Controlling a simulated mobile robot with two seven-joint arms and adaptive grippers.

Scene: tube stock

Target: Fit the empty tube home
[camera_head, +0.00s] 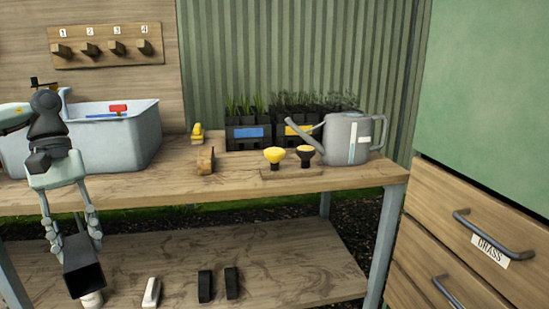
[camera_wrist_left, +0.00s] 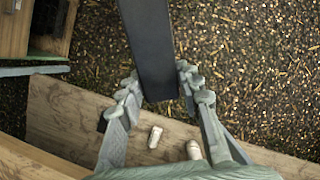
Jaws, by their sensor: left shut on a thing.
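My left gripper (camera_head: 76,243) hangs in front of the bench at the left, fingers pointing down. It is shut on a black square tube (camera_head: 85,278), whose open, hollow-looking end faces the head camera. In the left wrist view the dark tube (camera_wrist_left: 150,45) runs up from between the fingers (camera_wrist_left: 160,90). A wooden board (camera_head: 105,46) on the back wall carries square pegs numbered 1 to 4; no tube shows on them. My right gripper is not in view.
The lower shelf (camera_head: 250,255) holds two dark blocks (camera_head: 204,286) and a white piece (camera_head: 151,293); another white piece (camera_head: 92,299) is just below the tube. On the bench (camera_head: 235,183) are a grey tub (camera_head: 140,135), a watering can (camera_head: 347,135) and plant trays. Drawers (camera_head: 480,235) stand right.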

